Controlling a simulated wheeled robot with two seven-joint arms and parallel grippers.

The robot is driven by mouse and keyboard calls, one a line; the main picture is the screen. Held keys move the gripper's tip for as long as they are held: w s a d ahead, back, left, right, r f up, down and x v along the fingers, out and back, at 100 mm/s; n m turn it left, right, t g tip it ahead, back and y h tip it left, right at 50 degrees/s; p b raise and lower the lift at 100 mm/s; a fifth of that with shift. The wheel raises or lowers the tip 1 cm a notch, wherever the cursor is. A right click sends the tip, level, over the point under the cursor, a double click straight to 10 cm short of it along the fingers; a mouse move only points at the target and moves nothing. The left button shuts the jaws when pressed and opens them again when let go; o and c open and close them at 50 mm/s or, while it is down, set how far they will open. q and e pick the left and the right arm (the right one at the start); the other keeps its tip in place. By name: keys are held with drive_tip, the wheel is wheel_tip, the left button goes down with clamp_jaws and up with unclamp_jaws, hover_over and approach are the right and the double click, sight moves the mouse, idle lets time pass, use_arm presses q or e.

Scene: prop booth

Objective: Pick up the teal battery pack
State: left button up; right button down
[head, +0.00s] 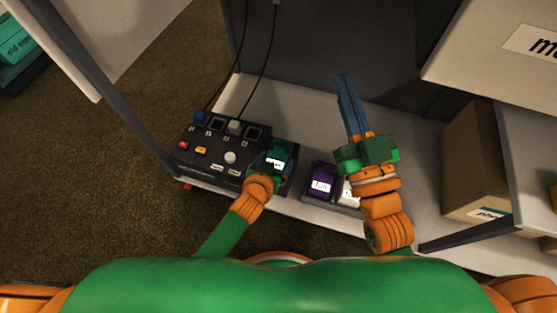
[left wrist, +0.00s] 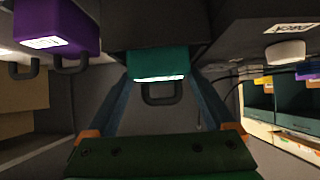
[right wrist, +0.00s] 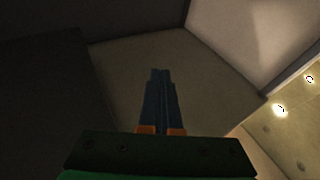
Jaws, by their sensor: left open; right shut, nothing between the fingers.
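The teal battery pack (head: 277,156) with a white label sits at the right end of a black button console in the head view. In the left wrist view the teal battery pack (left wrist: 157,62) is ahead with its black handle toward me. My left gripper (left wrist: 163,78) is open, its blue fingers on either side of the handle; I cannot tell if they touch the pack. In the head view my left gripper (head: 268,165) is over the pack and its fingers are hard to make out. My right gripper (head: 343,78) is shut and empty, raised over the shelf's right part.
A purple pack (head: 321,181) stands right of the teal one, and a white pack (head: 348,193) is partly behind my right arm. The black console (head: 205,150) has several buttons and cables. A cardboard box (head: 474,165) stands at the right. The white shelf top (head: 300,125) is bare behind the packs.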

use_arm(q)
drive_tip(key=shift+w+d+f+b, duration=0.15)
drive_tip(key=shift+w+f+b, duration=0.2)
drive_tip(key=shift+w, duration=0.15)
clamp_jaws()
use_arm(e)
drive_tip(key=s+r+t+y, duration=0.1)
drive_tip(key=s+r+t, duration=0.2)
drive_tip(key=r, duration=0.2)
drive_tip(key=shift+n+y, duration=0.3)
drive_tip(key=shift+y, duration=0.1)
